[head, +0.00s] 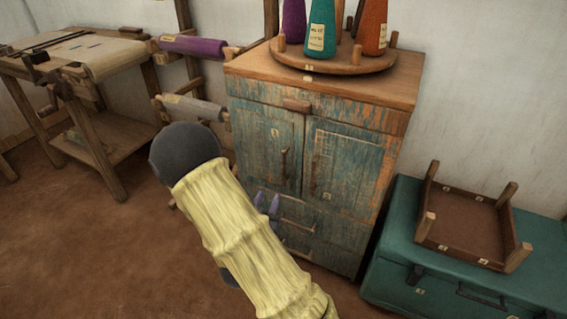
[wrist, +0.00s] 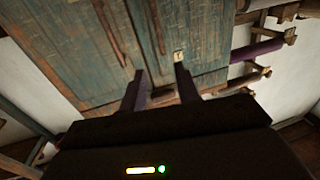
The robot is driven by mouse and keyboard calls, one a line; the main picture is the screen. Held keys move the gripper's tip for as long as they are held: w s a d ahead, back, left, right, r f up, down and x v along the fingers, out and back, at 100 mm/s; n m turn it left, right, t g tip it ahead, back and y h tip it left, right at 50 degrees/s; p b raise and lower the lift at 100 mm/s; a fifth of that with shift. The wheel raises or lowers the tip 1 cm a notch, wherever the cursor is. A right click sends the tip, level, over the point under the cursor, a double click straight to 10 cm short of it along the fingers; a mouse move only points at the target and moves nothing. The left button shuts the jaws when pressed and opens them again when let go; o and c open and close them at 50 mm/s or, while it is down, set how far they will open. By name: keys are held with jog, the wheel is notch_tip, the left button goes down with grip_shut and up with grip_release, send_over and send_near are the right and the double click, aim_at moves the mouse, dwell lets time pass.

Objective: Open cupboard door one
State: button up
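The worn blue-green wooden cupboard (head: 335,222) has two closed doors side by side. The left door (head: 262,150) has a small pale tag near its top and a bar handle (head: 284,165) at its right edge. The right door (head: 345,165) has a handle (head: 313,172) at its left edge and a low tag. I cannot read the tags surely. My gripper (head: 267,201) shows in front of the lower left cupboard, fingers apart and empty. In the wrist view, seemingly turned over, my gripper (wrist: 160,72) points at the door front near a tag (wrist: 179,57); both handles lie farther up the picture.
Drawers (head: 298,225) sit below the doors, partly hidden by my arm. Cones stand on a round rack (head: 340,62) on top. A teal trunk (head: 400,262) with an upturned stool (head: 465,230) stands right. Rolls on a rack (head: 195,47) and a bench (head: 110,150) stand left.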

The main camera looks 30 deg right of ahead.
aim_at(283, 162)
jog(key=b+x, duration=0.3)
jog(key=x, duration=1.4)
jog(key=shift+w+d, duration=0.2)
jog(key=shift+w, duration=0.1)
grip_shut()
